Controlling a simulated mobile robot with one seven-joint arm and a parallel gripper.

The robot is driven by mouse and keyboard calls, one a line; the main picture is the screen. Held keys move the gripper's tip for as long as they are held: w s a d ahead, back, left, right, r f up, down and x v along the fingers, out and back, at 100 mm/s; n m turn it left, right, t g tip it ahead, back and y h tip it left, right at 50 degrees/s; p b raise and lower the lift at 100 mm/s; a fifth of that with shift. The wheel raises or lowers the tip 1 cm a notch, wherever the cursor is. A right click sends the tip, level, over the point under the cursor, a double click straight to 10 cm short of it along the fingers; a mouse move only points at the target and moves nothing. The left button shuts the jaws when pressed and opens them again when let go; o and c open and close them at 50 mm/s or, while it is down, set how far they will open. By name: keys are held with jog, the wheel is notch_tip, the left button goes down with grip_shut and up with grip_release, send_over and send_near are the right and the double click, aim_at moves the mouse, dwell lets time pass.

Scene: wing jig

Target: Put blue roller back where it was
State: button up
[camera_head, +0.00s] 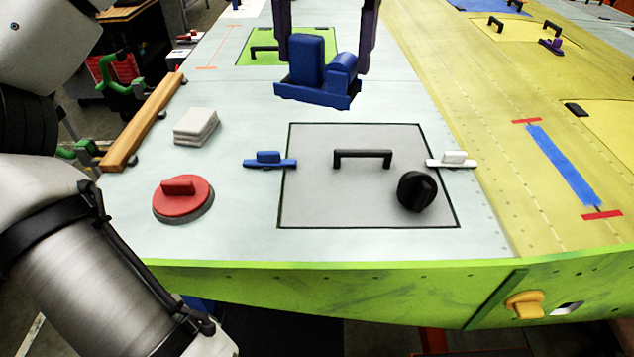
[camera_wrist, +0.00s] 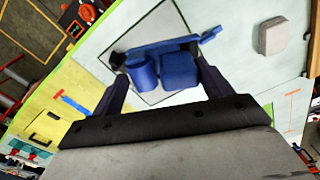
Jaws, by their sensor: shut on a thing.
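The blue roller (camera_head: 306,62) has a flat base, an upright block and a rounded cylinder. My gripper (camera_head: 325,68) comes down from the top of the head view with a dark finger on each side of it. The gripper is shut on the roller and appears to hold it above the pale wing surface, behind the grey square panel (camera_head: 330,205). In the wrist view the roller (camera_wrist: 178,70) sits between the fingertips (camera_wrist: 165,80), its long base crossing in front of the panel.
On the wing lie a red round tool (camera_head: 182,196), a white stack (camera_head: 195,126), a blue clamp (camera_head: 269,160), a white clamp (camera_head: 452,160) and a black knob (camera_head: 416,191). A black handle (camera_head: 362,155) stands on the panel.

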aim_at(322, 102)
jog(key=shift+s+f+b, duration=0.1)
jog(key=shift+f+b, duration=1.45)
jog(key=shift+f, duration=8.3)
jog(key=shift+f, duration=0.25)
jog(key=o, duration=0.9)
jog(key=shift+r, duration=0.1)
notch_tip(322, 102, up, 12)
jog(key=shift+r+b, duration=0.2)
jog(key=shift+b, duration=0.15)
